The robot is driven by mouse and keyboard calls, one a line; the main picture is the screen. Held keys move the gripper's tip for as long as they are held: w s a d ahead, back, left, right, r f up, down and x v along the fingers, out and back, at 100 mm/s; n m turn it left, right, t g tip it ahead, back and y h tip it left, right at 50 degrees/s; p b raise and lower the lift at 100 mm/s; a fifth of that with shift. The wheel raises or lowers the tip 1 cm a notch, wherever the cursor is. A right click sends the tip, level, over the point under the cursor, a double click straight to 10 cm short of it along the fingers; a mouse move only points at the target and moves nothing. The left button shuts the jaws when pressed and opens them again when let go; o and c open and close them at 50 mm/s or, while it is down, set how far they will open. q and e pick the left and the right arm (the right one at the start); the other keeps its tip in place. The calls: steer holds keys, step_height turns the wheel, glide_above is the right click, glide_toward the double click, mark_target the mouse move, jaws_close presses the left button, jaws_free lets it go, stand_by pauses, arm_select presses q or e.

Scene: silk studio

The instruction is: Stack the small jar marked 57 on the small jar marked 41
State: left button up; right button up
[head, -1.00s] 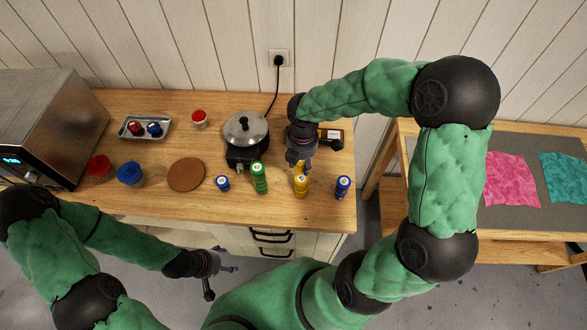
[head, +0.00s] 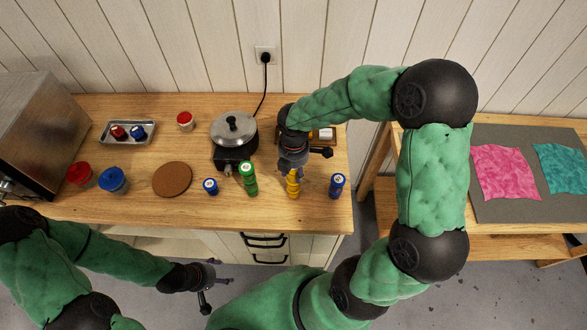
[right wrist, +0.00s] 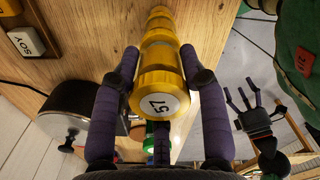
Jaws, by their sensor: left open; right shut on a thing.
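A yellow jar with a white lid label reading 57 (right wrist: 162,103) is between the fingers of my right gripper (right wrist: 160,88), which is shut on it. More yellow tiers (right wrist: 160,30) line up beyond it, narrowing away; I cannot tell whether it rests on them. In the head view my right gripper (head: 292,168) is over the yellow column (head: 293,187) near the counter's front edge. The number 41 is not readable on any jar. My left gripper (head: 205,277) is open and empty, in front of the counter; it also shows in the right wrist view (right wrist: 245,105).
A green column (head: 249,182) stands left of the yellow one, a blue jar (head: 337,186) right of it and another blue jar (head: 210,187) further left. A pot (head: 232,135) is behind. A cork mat (head: 172,180) lies left on the wooden counter (head: 265,212).

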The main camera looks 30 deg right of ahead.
steer(key=shift+f+b, duration=0.4)
steer(key=shift+f, duration=0.35)
stand_by(0.4)
steer(key=o, duration=1.3)
steer(key=shift+c, duration=0.2)
step_height(320, 180, up, 12)
steer(key=shift+r, duration=0.1)
